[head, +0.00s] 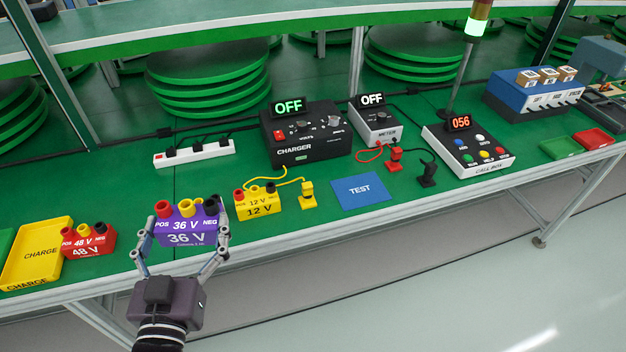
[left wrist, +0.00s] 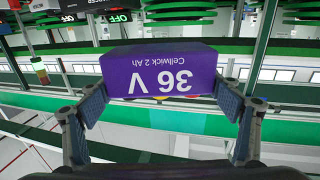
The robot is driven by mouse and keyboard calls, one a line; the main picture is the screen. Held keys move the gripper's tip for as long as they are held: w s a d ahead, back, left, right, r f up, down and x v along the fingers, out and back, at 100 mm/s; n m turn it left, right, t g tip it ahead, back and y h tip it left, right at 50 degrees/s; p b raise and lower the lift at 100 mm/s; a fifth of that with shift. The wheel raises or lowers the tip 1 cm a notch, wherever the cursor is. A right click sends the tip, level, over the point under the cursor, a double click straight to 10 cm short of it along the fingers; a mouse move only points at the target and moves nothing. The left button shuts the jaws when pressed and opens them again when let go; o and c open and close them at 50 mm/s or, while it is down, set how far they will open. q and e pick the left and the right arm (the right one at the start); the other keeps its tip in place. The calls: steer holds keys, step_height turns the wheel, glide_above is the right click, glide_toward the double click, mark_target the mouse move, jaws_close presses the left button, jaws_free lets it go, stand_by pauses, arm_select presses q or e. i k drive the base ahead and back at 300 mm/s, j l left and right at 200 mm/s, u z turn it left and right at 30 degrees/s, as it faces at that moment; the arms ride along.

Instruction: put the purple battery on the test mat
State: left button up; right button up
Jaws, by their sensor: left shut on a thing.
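The purple battery (head: 187,226), marked 36 V, has red, yellow and black terminals on top. My left gripper (head: 184,252) is shut on it, one finger on each side, near the front edge of the green table. In the left wrist view the purple battery (left wrist: 165,72) appears upside down between the fingers of my left gripper (left wrist: 165,108). From these frames I cannot tell whether it touches the table. The blue test mat (head: 360,191) lies flat and bare to the right, past the yellow battery. My right gripper is not in view.
A yellow 12 V battery (head: 257,204) and a yellow plug (head: 307,194) stand between the purple battery and the mat. A red 48 V battery (head: 88,241) and yellow charge tray (head: 38,254) are left. The charger (head: 305,133), meter (head: 376,122) and call box (head: 468,150) stand behind and right.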

mark_target(360, 190)
steer(key=l+u, duration=0.1)
steer(key=l, duration=0.5)
steer(key=l+u, duration=0.1)
steer(key=l, duration=0.5)
steer(key=k+l+u, duration=0.1)
steer(key=l, duration=0.55)
steer(key=k+l+u, duration=0.1)
steer(key=l, duration=0.5)
steer(key=k+l+u, duration=0.1)
steer(key=l, duration=0.5)
